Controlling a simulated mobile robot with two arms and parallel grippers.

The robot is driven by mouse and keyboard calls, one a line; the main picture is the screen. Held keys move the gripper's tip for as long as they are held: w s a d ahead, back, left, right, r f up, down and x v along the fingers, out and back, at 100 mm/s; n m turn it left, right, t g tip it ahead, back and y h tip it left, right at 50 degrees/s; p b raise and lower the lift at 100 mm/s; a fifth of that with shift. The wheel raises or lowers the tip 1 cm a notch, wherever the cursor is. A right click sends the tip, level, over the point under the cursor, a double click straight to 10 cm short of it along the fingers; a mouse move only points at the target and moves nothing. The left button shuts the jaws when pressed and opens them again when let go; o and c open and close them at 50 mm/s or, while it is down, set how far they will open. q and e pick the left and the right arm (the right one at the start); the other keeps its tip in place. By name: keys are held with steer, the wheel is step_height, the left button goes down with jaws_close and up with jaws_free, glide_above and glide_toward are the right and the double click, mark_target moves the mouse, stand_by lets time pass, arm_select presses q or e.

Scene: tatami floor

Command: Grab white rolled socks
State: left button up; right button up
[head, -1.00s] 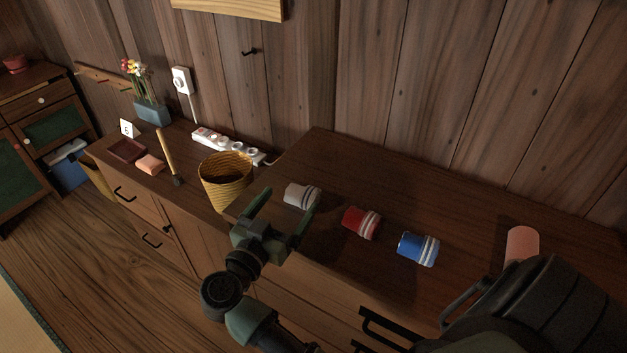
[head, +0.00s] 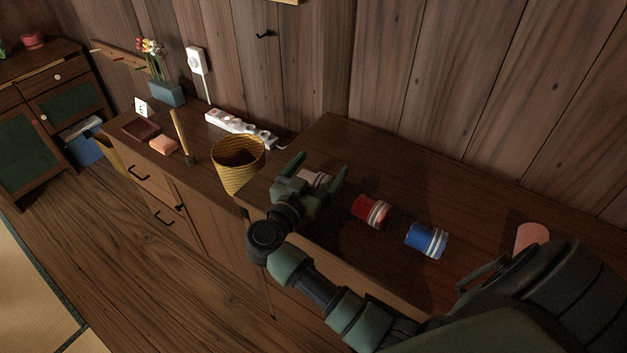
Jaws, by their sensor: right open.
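The white rolled socks (head: 316,177) lie on the dark wooden cabinet top in the head view, left of the red rolled socks (head: 370,211) and the blue rolled socks (head: 426,240). My right gripper (head: 321,168) is open, with its two green fingers spread on either side of the white socks. Its palm hides part of them. I cannot tell whether the fingers touch them. My left gripper is not in view.
A yellow wicker basket (head: 237,168) stands close left of my right gripper. A pink cylinder (head: 531,237) stands at the right. A white power strip (head: 240,128) lies at the back near the plank wall. The cabinet top (head: 420,190) behind the socks is clear.

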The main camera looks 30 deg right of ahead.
steer(key=c, duration=1.4)
steer(key=shift+r, duration=0.1)
